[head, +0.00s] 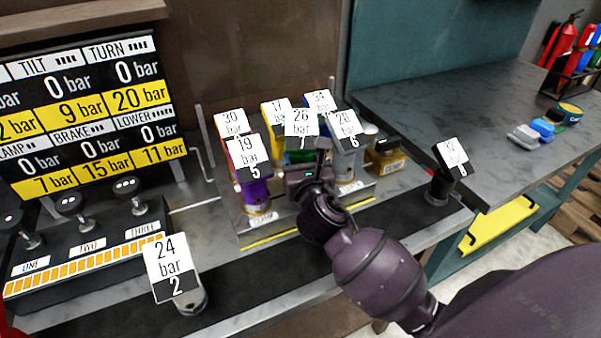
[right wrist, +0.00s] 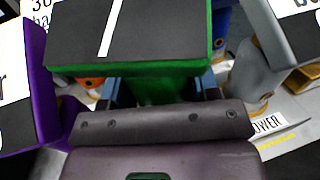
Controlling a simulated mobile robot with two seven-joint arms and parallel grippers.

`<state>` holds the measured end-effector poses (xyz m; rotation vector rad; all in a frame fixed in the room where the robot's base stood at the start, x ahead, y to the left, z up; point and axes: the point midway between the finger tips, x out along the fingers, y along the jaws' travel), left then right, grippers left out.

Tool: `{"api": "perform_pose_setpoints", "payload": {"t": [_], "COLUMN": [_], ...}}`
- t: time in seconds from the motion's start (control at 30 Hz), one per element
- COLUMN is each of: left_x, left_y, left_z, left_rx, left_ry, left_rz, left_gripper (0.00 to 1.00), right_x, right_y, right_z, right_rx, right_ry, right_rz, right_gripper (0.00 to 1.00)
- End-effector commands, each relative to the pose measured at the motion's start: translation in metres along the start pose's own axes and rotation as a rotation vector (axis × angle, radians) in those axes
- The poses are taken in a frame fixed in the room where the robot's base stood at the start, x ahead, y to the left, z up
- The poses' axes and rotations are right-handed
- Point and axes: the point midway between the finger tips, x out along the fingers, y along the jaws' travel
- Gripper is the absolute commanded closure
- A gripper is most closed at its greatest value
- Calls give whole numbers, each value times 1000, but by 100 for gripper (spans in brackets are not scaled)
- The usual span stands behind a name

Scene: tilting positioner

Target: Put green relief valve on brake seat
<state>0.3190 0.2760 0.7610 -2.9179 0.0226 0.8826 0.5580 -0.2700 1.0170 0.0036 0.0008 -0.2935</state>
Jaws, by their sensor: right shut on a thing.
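The green relief valve (right wrist: 150,92) is between the fingers of my right gripper (right wrist: 160,92) in the right wrist view. In the head view my right gripper (head: 305,172) is shut on it; the valve's tag (head: 301,122) reads 26 bar, 1. The valve is upright among other valves at the manifold block (head: 285,228). Its lower end is hidden, so I cannot tell if it touches a seat. A CLAMP label (head: 262,218) and a LOWER label (head: 350,187) show at the block; no brake seat label is readable, and my gripper covers the part between them. My left gripper is not in view.
A purple valve (head: 255,190) stands close left and a grey valve (head: 347,163) close right. Orange, yellow and blue valves stand behind. A white valve (head: 190,297) is at the front left, a black one (head: 438,188) at right. The pressure board (head: 85,100) is at left.

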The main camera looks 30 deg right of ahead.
Motion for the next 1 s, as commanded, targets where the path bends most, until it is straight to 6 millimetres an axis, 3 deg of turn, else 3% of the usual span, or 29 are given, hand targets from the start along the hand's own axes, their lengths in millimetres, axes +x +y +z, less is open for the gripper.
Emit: {"api": "perform_pose_setpoints", "payload": {"t": [0.2, 0.7, 0.73, 0.9, 1.0], "left_x": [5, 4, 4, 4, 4], "left_y": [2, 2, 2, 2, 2], "left_z": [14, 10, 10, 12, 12], "left_rx": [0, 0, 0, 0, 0], "left_ry": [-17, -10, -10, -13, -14], "left_rz": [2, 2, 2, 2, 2], "left_gripper": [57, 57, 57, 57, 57], "right_x": [0, 0, 0, 0, 0], "right_y": [0, 0, 0, 0, 0], "right_z": [-27, -32, -34, -34, -34], "right_rx": [1, 1, 0, 1, 1], "right_ry": [-2, -5, 0, 0, 0], "right_rz": [1, 2, 1, 1, 1], "right_gripper": [99, 99, 43, 19, 19]}}
